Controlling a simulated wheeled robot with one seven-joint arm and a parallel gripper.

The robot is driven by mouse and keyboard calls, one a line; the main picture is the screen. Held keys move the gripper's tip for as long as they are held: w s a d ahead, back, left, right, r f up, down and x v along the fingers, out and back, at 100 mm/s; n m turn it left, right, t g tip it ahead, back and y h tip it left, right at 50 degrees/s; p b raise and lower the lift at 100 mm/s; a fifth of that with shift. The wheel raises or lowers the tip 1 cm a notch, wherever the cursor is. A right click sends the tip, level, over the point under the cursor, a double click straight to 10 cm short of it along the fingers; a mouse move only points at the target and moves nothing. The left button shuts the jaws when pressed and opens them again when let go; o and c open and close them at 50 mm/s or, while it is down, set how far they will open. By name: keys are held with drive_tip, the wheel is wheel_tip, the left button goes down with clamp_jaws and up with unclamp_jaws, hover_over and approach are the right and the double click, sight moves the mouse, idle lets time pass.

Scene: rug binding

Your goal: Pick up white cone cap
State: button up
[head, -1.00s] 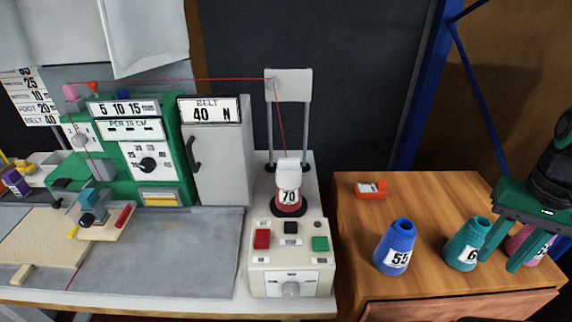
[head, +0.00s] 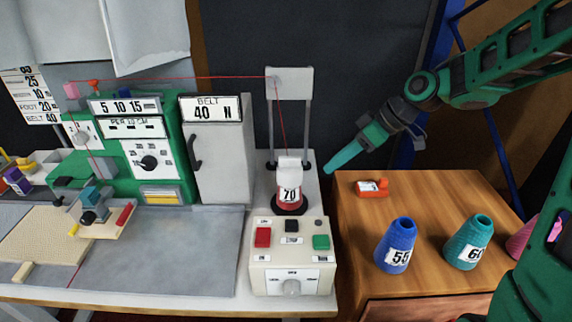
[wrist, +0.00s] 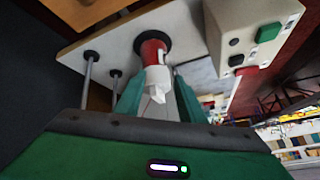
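The white cone cap (head: 289,168) sits on top of the red thread cone (head: 289,202) marked 70, on the white machine table. A red thread runs from the cap up to the guide above. My gripper (head: 331,168) is to the right of the cap and apart from it, at about its height. In the wrist view, the cap (wrist: 156,80) shows between my two spread green fingers. The gripper is open and empty. In the head view the fingers overlap, so only one shows clearly.
A thread guide stand (head: 290,84) rises behind the cone. A control box (head: 291,272) with red, black and green buttons stands in front. On the wooden cabinet (head: 432,200) are a blue cone (head: 394,240), a teal cone (head: 467,240), a partly hidden pink cone and an orange-red item (head: 373,188).

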sight(293, 157)
drive_tip(key=w+a+r+n+g+y, duration=0.2)
drive_tip(key=w+a+n+y, duration=0.1)
drive_tip(key=w+n+y, duration=0.25)
drive_tip(key=shift+n, duration=0.45)
drive_tip(key=shift+d+f+x, duration=0.1)
drive_tip(key=shift+f+x, duration=0.05)
drive_tip(key=shift+x, duration=1.6)
drive_tip(key=shift+d+f+x, duration=0.1)
drive_tip(key=shift+f+x, duration=0.05)
drive_tip(key=shift+x, duration=1.6)
drive_tip(key=shift+f+x, duration=0.15)
drive_tip(key=shift+x, duration=1.6)
clamp_jaws()
